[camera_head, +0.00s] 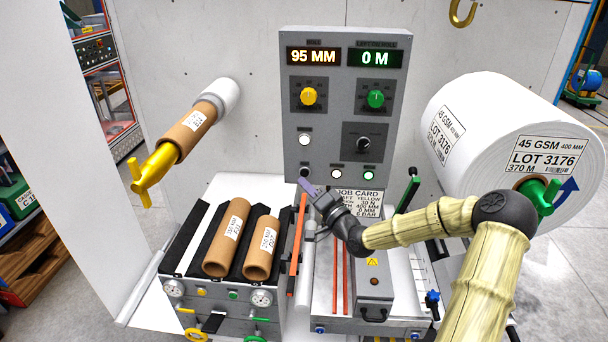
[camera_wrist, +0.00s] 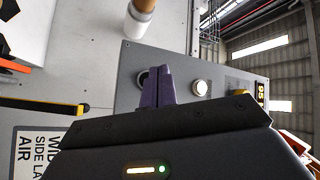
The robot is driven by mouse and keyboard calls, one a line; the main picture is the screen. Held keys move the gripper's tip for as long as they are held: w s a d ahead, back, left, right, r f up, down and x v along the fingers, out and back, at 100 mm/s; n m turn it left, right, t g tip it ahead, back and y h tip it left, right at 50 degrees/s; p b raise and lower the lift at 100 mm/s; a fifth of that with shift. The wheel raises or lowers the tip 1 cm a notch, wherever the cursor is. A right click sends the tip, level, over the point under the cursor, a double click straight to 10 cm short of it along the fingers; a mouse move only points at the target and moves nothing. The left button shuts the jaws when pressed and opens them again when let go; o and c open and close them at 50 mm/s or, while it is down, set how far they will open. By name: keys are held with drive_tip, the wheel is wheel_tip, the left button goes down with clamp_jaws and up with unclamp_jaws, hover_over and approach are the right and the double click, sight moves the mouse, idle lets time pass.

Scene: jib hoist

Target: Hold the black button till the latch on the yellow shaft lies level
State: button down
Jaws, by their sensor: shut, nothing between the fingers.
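The yellow shaft (camera_head: 158,168) sticks out of the wall at the left, with a cardboard core (camera_head: 188,130) on it. The latch (camera_head: 140,186) at its tip stands steep, close to upright, not level. The black button (camera_head: 304,172) is at the lower left of the grey control panel (camera_head: 345,110). My gripper (camera_head: 306,187) is shut and empty, its purple fingertips just below and in front of the button. In the wrist view the fingers (camera_wrist: 158,86) point at the panel and partly cover the black button (camera_wrist: 143,78). I cannot tell whether they touch it.
A white button (camera_head: 304,139) sits above the black one; more buttons lie to its right. A job card (camera_head: 357,199) is below the panel. Two cardboard cores (camera_head: 228,237) lie on a stand at the lower left. A large white roll (camera_head: 495,125) is at the right.

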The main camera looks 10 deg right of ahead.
drive_tip(key=shift+w+d, duration=0.2)
drive_tip(key=shift+w, duration=0.45)
drive_tip(key=shift+w, duration=0.1)
idle(1.5)
drive_tip(key=shift+w+d, duration=0.15)
drive_tip(key=shift+w, duration=0.15)
drive_tip(key=shift+w+d+b, duration=0.15)
drive_tip(key=shift+w+b, duration=0.2)
drive_tip(key=shift+w, duration=0.05)
idle(2.1)
drive_tip(key=shift+s, duration=0.1)
idle(1.9)
drive_tip(key=shift+s+a, duration=0.3)
drive_tip(key=shift+s, duration=0.4)
